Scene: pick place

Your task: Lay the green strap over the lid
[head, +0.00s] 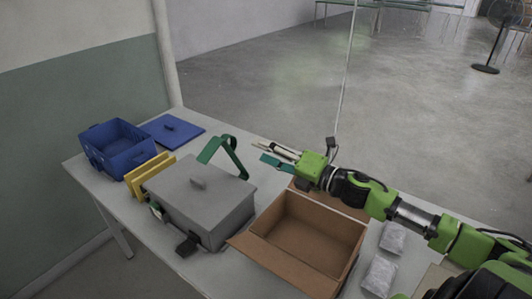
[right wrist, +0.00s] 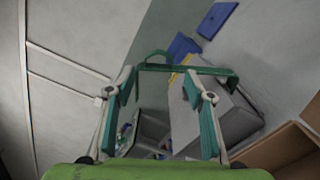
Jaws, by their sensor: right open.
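The grey lid (head: 222,178) with a small handle sits on a grey box (head: 225,222) on the table. The green strap (head: 212,147) stands up at the lid's far right side, bent like a hook, with one leg sloping down to the right. My right gripper (head: 262,152) is open and empty, to the right of the strap and apart from it in the head view. In the right wrist view the strap (right wrist: 190,69) crosses just beyond the open fingertips (right wrist: 163,88), with the lid (right wrist: 182,115) behind. My left gripper is not in view.
An open cardboard box (head: 310,235) stands right of the grey box, beneath my right arm. Yellow panels (head: 150,172), a blue crate (head: 112,152) and a blue lid (head: 173,130) are at left. Bubble-wrapped packs (head: 380,275) lie at right. A black latch (head: 187,245) hangs on the grey box's front.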

